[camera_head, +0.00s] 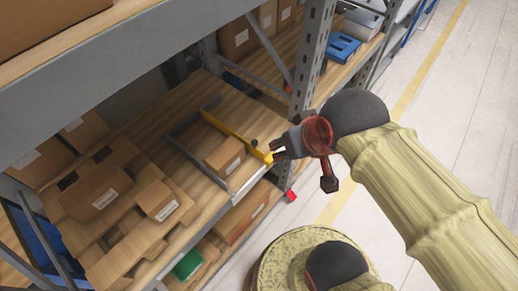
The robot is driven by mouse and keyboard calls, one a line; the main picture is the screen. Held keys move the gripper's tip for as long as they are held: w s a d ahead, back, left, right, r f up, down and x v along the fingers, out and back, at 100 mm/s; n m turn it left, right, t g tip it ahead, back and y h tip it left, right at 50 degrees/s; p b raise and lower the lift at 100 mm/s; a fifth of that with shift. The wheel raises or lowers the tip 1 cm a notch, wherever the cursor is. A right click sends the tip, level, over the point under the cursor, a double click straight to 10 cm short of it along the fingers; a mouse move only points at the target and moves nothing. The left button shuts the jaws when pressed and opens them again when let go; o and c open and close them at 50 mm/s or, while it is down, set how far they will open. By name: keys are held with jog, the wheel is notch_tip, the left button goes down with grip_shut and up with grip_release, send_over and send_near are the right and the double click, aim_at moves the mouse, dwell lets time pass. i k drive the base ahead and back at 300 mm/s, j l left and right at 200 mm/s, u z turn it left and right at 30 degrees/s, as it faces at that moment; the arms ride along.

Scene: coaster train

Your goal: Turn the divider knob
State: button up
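A yellow divider bar (235,136) runs across the wooden shelf to its front edge. Its front end, a small yellow piece (268,158), is where a knob would be, but it is too small to make out clearly. My gripper (275,151) is right beside this front end, at the shelf's edge. The fingertips look very close to the yellow piece; I cannot tell whether they touch it. The finger gap is too small to judge. A cardboard box (225,157) with a white label sits next to the bar, on its near side.
A grey upright post (312,50) stands just behind my gripper. A grey rail (248,182) edges the shelf front. Several cardboard boxes (97,191) crowd the shelf's left part. A small red piece (291,196) is below the gripper. The aisle floor (470,95) at right is clear.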

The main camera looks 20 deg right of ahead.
aim_at(277, 166)
jog(key=k+j+u, duration=0.15)
jog(key=k, duration=0.3)
jog(key=k+j+u, duration=0.2)
jog(key=k, duration=0.25)
jog(key=l, duration=0.1)
